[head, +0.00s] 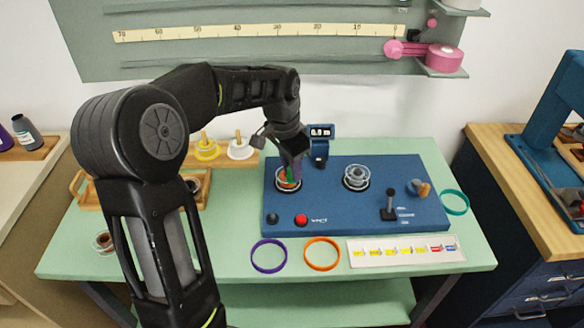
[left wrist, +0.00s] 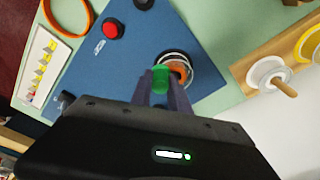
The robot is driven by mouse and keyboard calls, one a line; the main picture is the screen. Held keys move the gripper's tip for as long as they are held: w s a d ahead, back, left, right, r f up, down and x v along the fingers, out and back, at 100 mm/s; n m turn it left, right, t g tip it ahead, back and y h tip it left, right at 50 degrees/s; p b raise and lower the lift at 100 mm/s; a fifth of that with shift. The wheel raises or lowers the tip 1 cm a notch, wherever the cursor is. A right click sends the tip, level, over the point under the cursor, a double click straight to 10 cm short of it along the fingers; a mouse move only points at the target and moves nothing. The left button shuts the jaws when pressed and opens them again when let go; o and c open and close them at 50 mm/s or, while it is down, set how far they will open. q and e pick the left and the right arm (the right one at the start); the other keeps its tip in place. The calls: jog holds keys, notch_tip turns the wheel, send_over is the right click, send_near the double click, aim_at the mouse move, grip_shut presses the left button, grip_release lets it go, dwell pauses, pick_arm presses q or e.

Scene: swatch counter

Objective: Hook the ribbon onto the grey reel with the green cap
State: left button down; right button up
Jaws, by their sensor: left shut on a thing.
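My left gripper (head: 289,172) reaches down over the left spindle of the blue winding machine (head: 325,200). It is shut on a small green piece, which looks like the green cap (left wrist: 161,78). In the left wrist view the cap is between the two fingers, in front of a clear-rimmed reel (left wrist: 185,62) with orange on it. I cannot tell whether the cap touches that reel. A grey reel (head: 356,178) sits on the right spindle, with no gripper near it. No loose ribbon end is clear. My right gripper is not in view.
The machine has a red button (head: 301,220), a black lever (head: 390,203) and a small display (head: 321,132). A purple ring (head: 269,256), an orange ring (head: 322,254) and a label strip (head: 405,250) lie in front. Yellow (head: 206,149) and white spools (head: 239,149) stand behind left.

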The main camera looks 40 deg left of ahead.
pick_arm(q)
jog(key=shift+s+f, duration=0.4)
jog(key=shift+f, duration=0.45)
jog(key=shift+w+a+r+p, duration=0.1)
jog(key=shift+w+r+p, duration=0.05)
jog(key=shift+r+p, duration=0.4)
jog(key=shift+w+a+r+p, duration=0.1)
jog(key=shift+w+r+p, duration=0.05)
jog(key=shift+r+p, duration=0.4)
notch_tip(320, 180, up, 3)
jog(key=shift+d+f+p, duration=0.1)
jog(key=shift+f+p, duration=0.1)
jog(key=shift+p, duration=0.65)
jog(key=shift+w+r, duration=0.1)
jog(key=shift+r, duration=0.15)
jog(key=shift+r, duration=0.1)
